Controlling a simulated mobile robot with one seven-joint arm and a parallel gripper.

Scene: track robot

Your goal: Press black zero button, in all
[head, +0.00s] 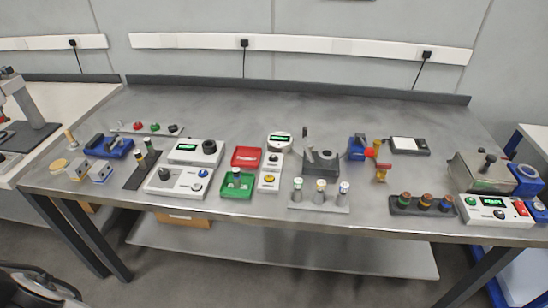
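No label reading zero is legible, so I cannot tell which control is the zero button. A white control box (484,215) at the front right has a lit green display (492,202), a green button (471,201), a red switch (520,208) and a small dark button (499,214). A narrow white box (268,188) near the centre has a dark button (273,159) and a yellow one (269,180); a round-topped white display unit (280,138) stands behind it. A white console (182,186) at centre left has dark knobs and a blue button (203,173). My gripper is not in view.
The grey table (300,95) is clear along its back. A red tray (246,157) and green tray (237,190) sit left of centre. A rack of pegs (320,204), a dark stand with coloured rings (422,205) and a metal box (480,170) crowd the front and right.

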